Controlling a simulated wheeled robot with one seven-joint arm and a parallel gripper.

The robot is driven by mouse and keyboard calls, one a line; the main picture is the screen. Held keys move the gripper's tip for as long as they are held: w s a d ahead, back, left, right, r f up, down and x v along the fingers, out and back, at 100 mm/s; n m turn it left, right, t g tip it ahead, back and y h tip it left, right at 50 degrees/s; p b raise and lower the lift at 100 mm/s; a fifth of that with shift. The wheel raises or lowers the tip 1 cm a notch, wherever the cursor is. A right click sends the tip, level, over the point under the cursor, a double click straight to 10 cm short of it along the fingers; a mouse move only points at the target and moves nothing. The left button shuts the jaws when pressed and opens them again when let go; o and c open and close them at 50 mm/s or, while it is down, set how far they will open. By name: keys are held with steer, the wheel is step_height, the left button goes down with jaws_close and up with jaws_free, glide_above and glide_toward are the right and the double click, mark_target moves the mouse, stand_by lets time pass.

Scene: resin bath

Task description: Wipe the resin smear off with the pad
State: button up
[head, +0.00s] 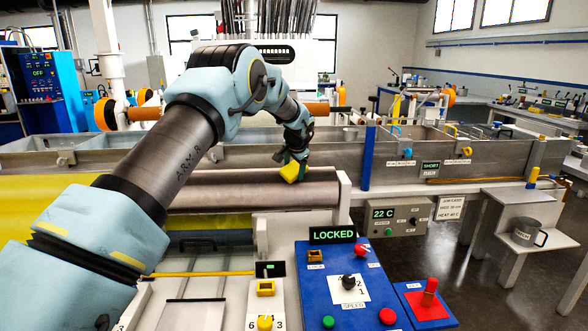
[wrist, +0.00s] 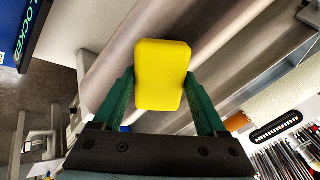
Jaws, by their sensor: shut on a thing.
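A yellow pad (head: 291,172) is held in my gripper (head: 297,161) over the right part of a long grey-brown roller (head: 240,190). In the wrist view the pad (wrist: 162,75) sits between the two green fingers of my gripper (wrist: 161,100), which are shut on it. The roller also shows behind the pad in the wrist view (wrist: 122,60). I cannot tell whether the pad touches the roller. I see no clear resin smear in either view; the pad and my arm may hide it.
A blue control panel (head: 318,290) with a LOCKED display (head: 333,235) stands in front, right of the roller. A blue post (head: 369,158) rises just right of the roller's end. Metal tanks (head: 450,152) run along the back. Yellow sheet (head: 40,200) lies at left.

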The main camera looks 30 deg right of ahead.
mark_target(310, 176)
steer(key=shift+x, duration=1)
steer(key=shift+s, duration=0.1)
